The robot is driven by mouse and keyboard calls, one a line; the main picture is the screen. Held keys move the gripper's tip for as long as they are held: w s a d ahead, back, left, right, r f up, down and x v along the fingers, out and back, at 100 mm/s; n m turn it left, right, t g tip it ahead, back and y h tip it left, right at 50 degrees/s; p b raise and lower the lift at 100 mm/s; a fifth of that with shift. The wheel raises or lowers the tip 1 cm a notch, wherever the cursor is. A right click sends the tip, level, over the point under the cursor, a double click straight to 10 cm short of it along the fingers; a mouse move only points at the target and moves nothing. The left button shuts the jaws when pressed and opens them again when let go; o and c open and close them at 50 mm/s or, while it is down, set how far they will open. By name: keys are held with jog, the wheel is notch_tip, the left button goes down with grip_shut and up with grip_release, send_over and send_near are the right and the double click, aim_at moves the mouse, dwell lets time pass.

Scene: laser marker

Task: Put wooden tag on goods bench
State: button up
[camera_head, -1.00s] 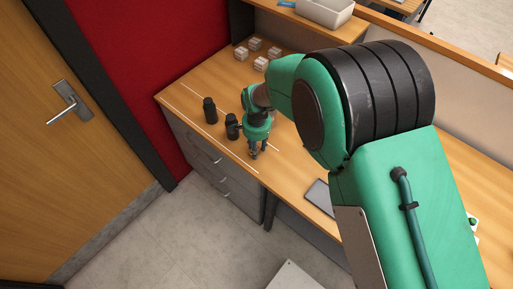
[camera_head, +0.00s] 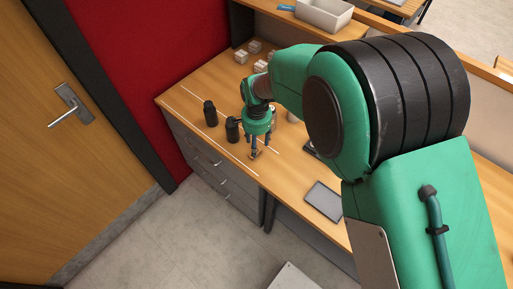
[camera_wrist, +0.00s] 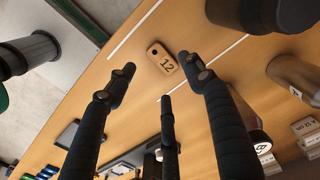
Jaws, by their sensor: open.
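The wooden tag (camera_wrist: 165,60) is a small pale brown piece marked 12, with a dark hole at one end. It lies flat on the wooden bench top (camera_head: 182,83), near a white line. My gripper (camera_wrist: 159,76) has three dark fingers, spread open and empty. In the wrist view its fingertips sit around the tag, apart from each other, with no finger seen gripping it. In the head view my gripper (camera_head: 259,147) points down just above the bench near its front edge. I cannot tell how high the fingertips are above the wood.
Two dark cylinders (camera_head: 210,113) (camera_head: 233,129) stand just left of my gripper. Small pale blocks (camera_head: 240,56) stand behind. A grey tray (camera_head: 325,12) sits on the raised shelf. A flat grey tablet-like object (camera_head: 323,201) lies to the right. My arm hides much of the right side.

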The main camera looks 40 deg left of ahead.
notch_tip(320, 180, up, 7)
jog(key=shift+p, duration=0.3)
jog(key=shift+f, duration=0.1)
dwell(0.4)
dwell(0.5)
jog(key=w+d+r+t+y, duration=0.1)
jog(key=w+d+r, duration=0.4)
jog(key=d+r, duration=0.8)
jog(key=w+d+r+t, duration=0.1)
jog(key=w+d+r, duration=0.3)
jog(key=d+r, duration=0.9)
jog(key=s+d+r+t, duration=0.1)
jog(key=s+d+r, duration=0.15)
jog(key=d, duration=0.75)
jog(key=s+d+r+t, duration=0.1)
jog(key=s+d+r, duration=0.15)
jog(key=d, duration=0.75)
jog(key=s+d+t+h, duration=0.1)
jog(key=s+d, duration=1.1)
jog(key=shift+s+d+r+t, duration=0.15)
jog(key=shift+s+d+t, duration=0.15)
jog(key=shift+s+d, duration=0.1)
